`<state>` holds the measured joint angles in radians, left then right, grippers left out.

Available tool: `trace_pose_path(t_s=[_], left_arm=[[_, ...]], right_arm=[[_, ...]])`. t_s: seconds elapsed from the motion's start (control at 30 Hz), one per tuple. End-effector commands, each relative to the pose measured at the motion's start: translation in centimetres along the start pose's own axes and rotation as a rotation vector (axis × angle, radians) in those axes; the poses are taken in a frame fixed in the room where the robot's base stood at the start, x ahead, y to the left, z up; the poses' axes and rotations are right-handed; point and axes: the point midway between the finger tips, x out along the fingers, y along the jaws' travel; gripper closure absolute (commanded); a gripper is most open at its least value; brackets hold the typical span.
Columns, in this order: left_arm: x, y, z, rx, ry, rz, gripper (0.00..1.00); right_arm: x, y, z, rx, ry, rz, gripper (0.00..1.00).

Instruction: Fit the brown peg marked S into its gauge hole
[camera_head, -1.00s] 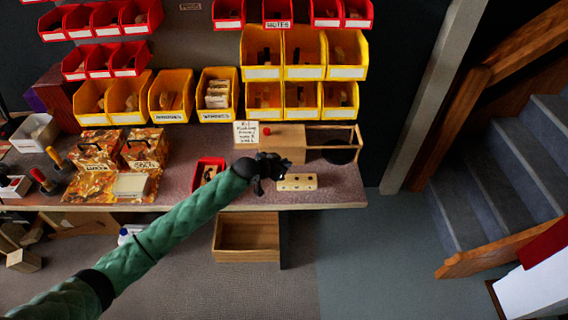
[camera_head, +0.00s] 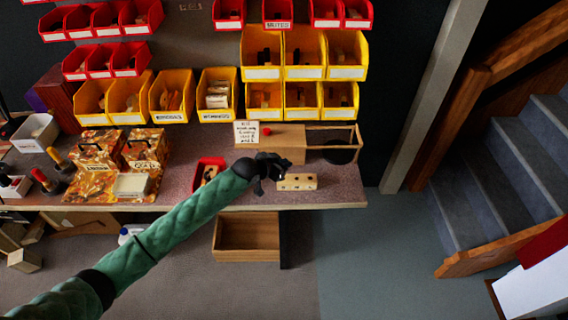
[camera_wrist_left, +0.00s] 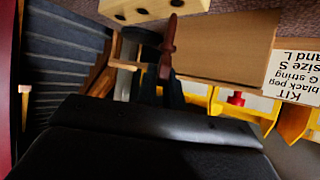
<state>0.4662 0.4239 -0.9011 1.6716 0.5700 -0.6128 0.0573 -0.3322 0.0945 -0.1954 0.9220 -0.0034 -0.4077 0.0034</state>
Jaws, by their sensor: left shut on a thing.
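The brown peg (camera_wrist_left: 168,48) is in my left gripper, seen in the left wrist view, with its narrow end pointing up the picture. My left gripper (camera_head: 268,182) is shut on it beside the gauge block in the head view. The gauge block (camera_head: 309,181) is pale wood with dark holes and small letters, near the bench's front edge. In the left wrist view the gauge block (camera_wrist_left: 195,7) is at the top, partly cut off. The peg's end overlaps its edge in the picture; I cannot tell whether they touch. The S mark is not readable. My right gripper is not in view.
A red tray (camera_head: 196,184) with dark pieces is left of the gripper. Behind the block are a wooden box (camera_head: 285,150), a written card (camera_head: 246,134) and a wooden-framed holder (camera_head: 332,156). Yellow bins (camera_head: 343,73) rise at the back. Bare bench (camera_head: 345,190) is right of the block.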

Motion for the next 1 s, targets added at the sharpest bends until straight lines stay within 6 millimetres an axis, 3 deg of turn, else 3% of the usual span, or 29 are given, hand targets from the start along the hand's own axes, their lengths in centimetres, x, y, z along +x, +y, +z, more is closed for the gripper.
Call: trace_pose_path(t_s=[1.0], left_arm=[[0.9, 0.0, 1.5, 0.000, 0.000, 0.000, 1.00]], right_arm=[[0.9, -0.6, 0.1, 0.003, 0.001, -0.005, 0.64]])
